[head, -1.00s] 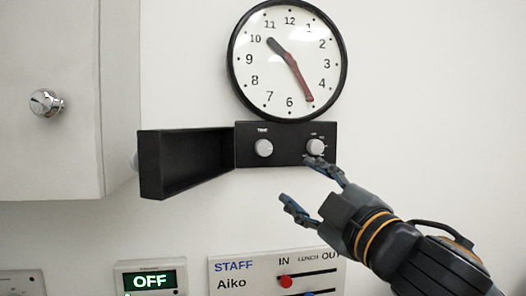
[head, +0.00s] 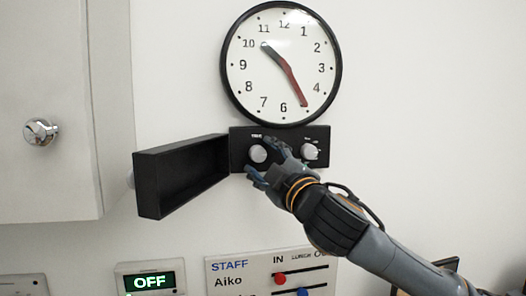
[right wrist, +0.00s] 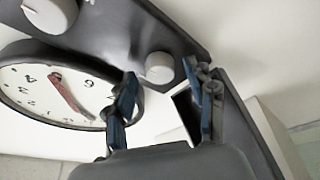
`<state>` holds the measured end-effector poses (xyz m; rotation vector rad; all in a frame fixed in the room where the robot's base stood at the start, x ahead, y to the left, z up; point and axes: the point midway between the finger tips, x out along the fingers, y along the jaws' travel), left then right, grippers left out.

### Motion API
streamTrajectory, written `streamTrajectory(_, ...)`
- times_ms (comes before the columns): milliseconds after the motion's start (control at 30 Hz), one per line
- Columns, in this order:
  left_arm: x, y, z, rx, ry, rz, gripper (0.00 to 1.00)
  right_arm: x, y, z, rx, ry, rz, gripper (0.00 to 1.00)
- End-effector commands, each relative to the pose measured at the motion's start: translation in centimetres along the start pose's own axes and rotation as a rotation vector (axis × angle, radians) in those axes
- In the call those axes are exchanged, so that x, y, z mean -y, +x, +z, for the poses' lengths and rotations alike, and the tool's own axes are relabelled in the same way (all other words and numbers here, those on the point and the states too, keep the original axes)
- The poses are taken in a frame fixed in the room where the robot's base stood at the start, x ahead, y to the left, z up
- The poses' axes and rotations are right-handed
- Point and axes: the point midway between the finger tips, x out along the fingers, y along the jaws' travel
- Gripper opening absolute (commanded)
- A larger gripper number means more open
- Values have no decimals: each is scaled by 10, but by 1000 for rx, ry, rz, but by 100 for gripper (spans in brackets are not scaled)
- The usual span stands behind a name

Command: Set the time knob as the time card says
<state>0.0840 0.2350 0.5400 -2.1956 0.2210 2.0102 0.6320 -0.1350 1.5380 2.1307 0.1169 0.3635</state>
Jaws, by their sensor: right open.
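The time knob (head: 258,153) is a light grey round knob at the left of a black panel (head: 236,158) under the clock, with a small label above it. It also shows in the right wrist view (right wrist: 158,68). My right gripper (head: 260,158) is open, with its fingers on either side of the time knob; in the right wrist view the knob lies between the fingertips (right wrist: 160,78). I cannot tell whether they touch it. The knob's pointer mark is too small to read. I see no time card. My left gripper is not in view.
A second grey knob (head: 310,151) is close on the right. A black cover (head: 180,176) stands open left of the panel. The clock (head: 281,64) is above. A staff board (head: 240,268) and an OFF sign (head: 150,281) are below; a cabinet (head: 50,70) is left.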

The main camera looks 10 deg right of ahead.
Motion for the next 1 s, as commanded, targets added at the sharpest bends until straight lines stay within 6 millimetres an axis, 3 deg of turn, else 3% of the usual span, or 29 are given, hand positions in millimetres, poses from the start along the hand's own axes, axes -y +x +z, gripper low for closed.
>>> streamTrajectory(300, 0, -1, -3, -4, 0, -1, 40, 0, 3, 0, -1, 0, 0, 55)
streamTrajectory(600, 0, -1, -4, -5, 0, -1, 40, 0, 3, 0, -1, 0, 0, 0)
streamTrajectory(1000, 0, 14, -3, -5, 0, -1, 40, 5, 2, 1, 2, 72, 20, 0)
